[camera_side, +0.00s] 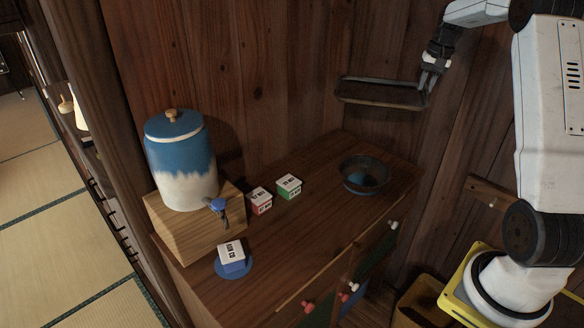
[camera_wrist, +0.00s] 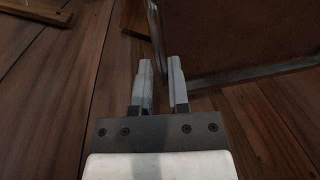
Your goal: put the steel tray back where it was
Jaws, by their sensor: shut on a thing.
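The steel tray (camera_side: 382,94) is a shallow dark rectangle with a thin metal rim. It hangs in the air above the back right of the wooden cabinet, near the plank wall. My gripper (camera_side: 428,80) is shut on its right edge in the side view. In the wrist view my gripper (camera_wrist: 160,66) shows its two fingers close together at the rim, and part of the tray (camera_wrist: 235,40) fills the upper right as a brown surface with a grey edge. The exact contact at the fingertips is hard to make out.
A dark bowl (camera_side: 365,177) stands on the cabinet top (camera_side: 315,228) below the tray. Green-sided (camera_side: 289,187) and red-sided (camera_side: 260,201) boxes sit mid-top. A blue-sided box (camera_side: 231,257) rests on a blue disc (camera_side: 246,270). A blue-and-white dispenser (camera_side: 182,165) stands on a wooden block (camera_side: 180,235).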

